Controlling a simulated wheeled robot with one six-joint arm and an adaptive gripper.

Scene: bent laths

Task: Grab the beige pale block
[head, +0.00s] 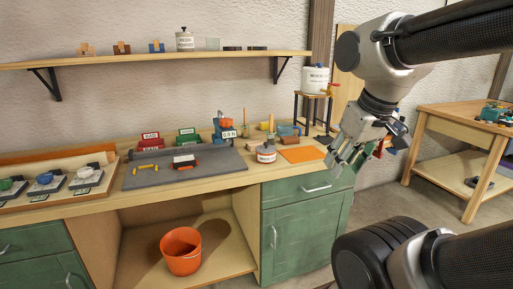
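A small pale yellowish-beige block (265,126) lies toward the back of the workbench, among other small pieces. Another light tan block (86,49) stands on the wall shelf at upper left. I cannot tell for certain which is the beige pale block. My gripper (346,158) is in front of the bench's right end, pointing down, to the right of the orange sheet and apart from both blocks. Its fingers look spread, and I see nothing between them.
A white container (315,80) stands on a raised stand. An orange bucket (181,251) sits below. A side table (455,124) stands at right.

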